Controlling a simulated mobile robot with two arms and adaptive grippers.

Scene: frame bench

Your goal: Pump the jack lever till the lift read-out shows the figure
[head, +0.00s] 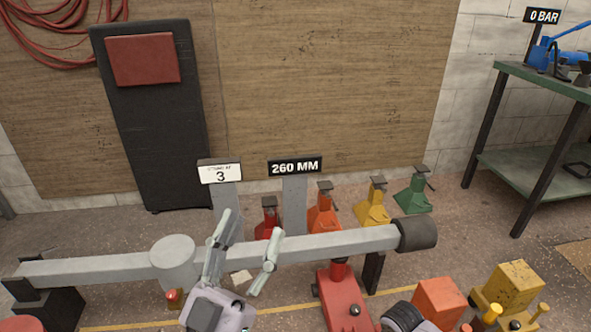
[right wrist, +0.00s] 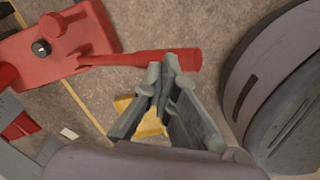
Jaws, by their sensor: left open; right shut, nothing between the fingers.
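The lift read-out (head: 295,166) shows 260 MM. A white sign (head: 220,173) beside it shows a 3 under small text I cannot read. The red jack (head: 343,298) stands on the floor under the right part of the grey beam (head: 325,243). In the right wrist view the jack (right wrist: 30,62) is at upper left, and its red lever (right wrist: 130,59) points right. My right gripper (right wrist: 164,68) is shut and empty, its tips overlapping the lever's lower edge; I cannot tell whether they touch. My left gripper (head: 252,225) is open and empty in front of the beam.
Several coloured jack stands (head: 374,203) stand behind the beam. An orange block (head: 440,300) and a yellow machine (head: 512,290) are at lower right. A green bench (head: 545,82) holds a blue tool (head: 545,55) with a 0 BAR sign (head: 543,15).

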